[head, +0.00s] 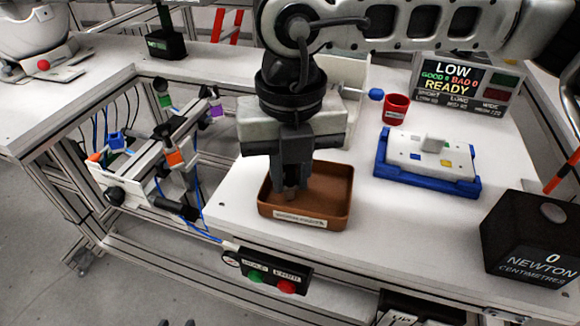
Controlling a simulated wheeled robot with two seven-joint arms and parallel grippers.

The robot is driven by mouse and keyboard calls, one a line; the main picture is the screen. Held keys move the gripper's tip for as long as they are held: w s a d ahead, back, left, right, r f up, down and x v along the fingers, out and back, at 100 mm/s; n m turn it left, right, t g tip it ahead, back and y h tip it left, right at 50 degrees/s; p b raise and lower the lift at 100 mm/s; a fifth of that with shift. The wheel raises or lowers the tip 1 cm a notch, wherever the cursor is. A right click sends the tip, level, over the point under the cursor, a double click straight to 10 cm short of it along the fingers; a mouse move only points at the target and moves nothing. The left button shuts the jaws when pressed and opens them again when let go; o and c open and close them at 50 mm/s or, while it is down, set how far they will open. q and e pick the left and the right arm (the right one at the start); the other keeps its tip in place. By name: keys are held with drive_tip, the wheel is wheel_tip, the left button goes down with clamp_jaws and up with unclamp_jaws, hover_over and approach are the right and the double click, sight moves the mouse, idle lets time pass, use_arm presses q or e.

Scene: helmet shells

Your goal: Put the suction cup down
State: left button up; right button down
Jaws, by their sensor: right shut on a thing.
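My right gripper (290,188) reaches down from above into the brown tray (338,208), near its left side. Its fingers are shut on a small dark thing, likely the suction cup (290,194), which is mostly hidden by the fingers. I cannot tell whether it touches the tray floor. The rest of the tray that shows looks empty. A pale label is on the tray's front wall. Two dark tips of my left gripper (176,323) just show at the bottom edge, apart, with only floor between them.
A red cup (396,109) and a white block in a blue cradle (428,162) stand right of the tray. A black force box (530,238) is at the far right, a display (462,85) behind. A clamp fixture (165,150) is at the left.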

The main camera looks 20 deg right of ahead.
sight(291, 168)
drive_tip(key=shift+f+b, duration=0.2)
drive_tip(key=shift+b, duration=0.1)
drive_tip(key=c, duration=1.3)
unclamp_jaws()
drive_tip(key=shift+r, duration=0.1)
wheel_tip(291, 168, up, 12)
drive_tip(key=shift+r, duration=0.2)
drive_tip(key=shift+s, duration=0.15)
